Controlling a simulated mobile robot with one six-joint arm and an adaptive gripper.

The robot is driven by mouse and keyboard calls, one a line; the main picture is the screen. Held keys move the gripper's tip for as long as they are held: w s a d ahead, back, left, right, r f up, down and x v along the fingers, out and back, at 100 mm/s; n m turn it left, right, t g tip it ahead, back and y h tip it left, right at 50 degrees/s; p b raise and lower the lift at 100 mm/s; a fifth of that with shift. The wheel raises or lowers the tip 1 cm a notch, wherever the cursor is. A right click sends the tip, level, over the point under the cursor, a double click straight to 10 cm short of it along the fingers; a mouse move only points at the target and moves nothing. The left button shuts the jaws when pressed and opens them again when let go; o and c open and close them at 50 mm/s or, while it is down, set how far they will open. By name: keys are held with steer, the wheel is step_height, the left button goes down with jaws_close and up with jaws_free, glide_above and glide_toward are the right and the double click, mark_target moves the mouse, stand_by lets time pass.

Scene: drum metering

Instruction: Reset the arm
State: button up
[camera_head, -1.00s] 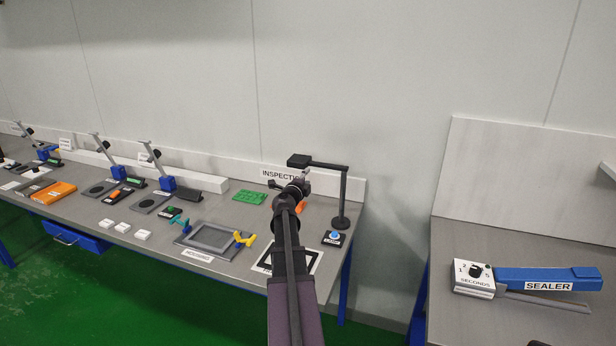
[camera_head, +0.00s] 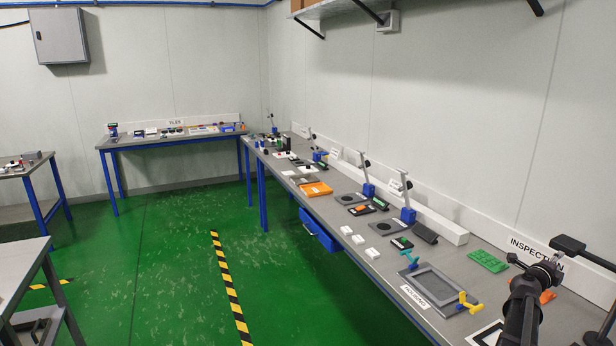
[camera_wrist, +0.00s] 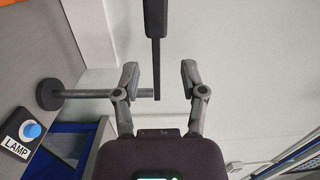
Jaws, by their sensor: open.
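My arm reaches up at the lower right of the head view, its gripper (camera_head: 535,265) over the inspection end of the long bench (camera_head: 398,268). In the wrist view, my gripper (camera_wrist: 159,78) has its two fingers spread apart, with nothing held. The black inspection lamp (camera_wrist: 156,45) shows in line with the gap between the fingers; its distance from them is unclear. In the head view, the lamp head (camera_head: 567,244) appears just above and right of the gripper. The lamp's post is partly cut off there.
A blue-button LAMP box (camera_wrist: 20,133) lies at left in the wrist view. A grey housing frame (camera_head: 440,285) with teal and yellow clamps and a green board (camera_head: 488,261) lie on the bench. Green floor (camera_head: 170,260) is open left of it, with a striped line (camera_head: 231,290).

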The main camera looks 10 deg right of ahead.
steer(key=w+a+n+t+y, duration=0.7)
steer(key=w+a+n+t, duration=0.4)
steer(key=w+a, duration=0.75)
steer(key=w+a+f+n+g+y, duration=0.1)
steer(key=a+f+n+y, duration=0.15)
steer(key=a, duration=0.45)
steer(key=w+a+f+n+y, duration=0.2)
steer(key=a+n+y, duration=0.15)
steer(key=a, duration=0.35)
steer(key=w+a+f+n+g+y, duration=0.1)
steer(key=a+f+n+y, duration=0.2)
steer(key=a, duration=0.5)
steer(key=s+a+f+n+g+y, duration=0.1)
steer(key=s+a+f+n+g, duration=0.15)
steer(key=a, duration=0.45)
steer(key=s+a+f+n+g+y, duration=0.1)
steer(key=a+f+n+g+y, duration=0.15)
steer(key=a, duration=0.35)
steer(key=s+a+f+n+g+y, duration=0.1)
steer(key=s+a+f+n, duration=0.15)
steer(key=a, duration=0.45)
steer(key=s+a+f+n+g+h, duration=0.1)
steer(key=s+a+f+n+g, duration=0.1)
steer(key=s+a+g, duration=0.2)
steer(key=s+a+f+n+g+h, duration=0.2)
steer(key=s+a, duration=0.3)
steer(key=s, duration=0.5)
steer(key=shift+n+g, duration=0.45)
steer(key=shift+g, duration=0.45)
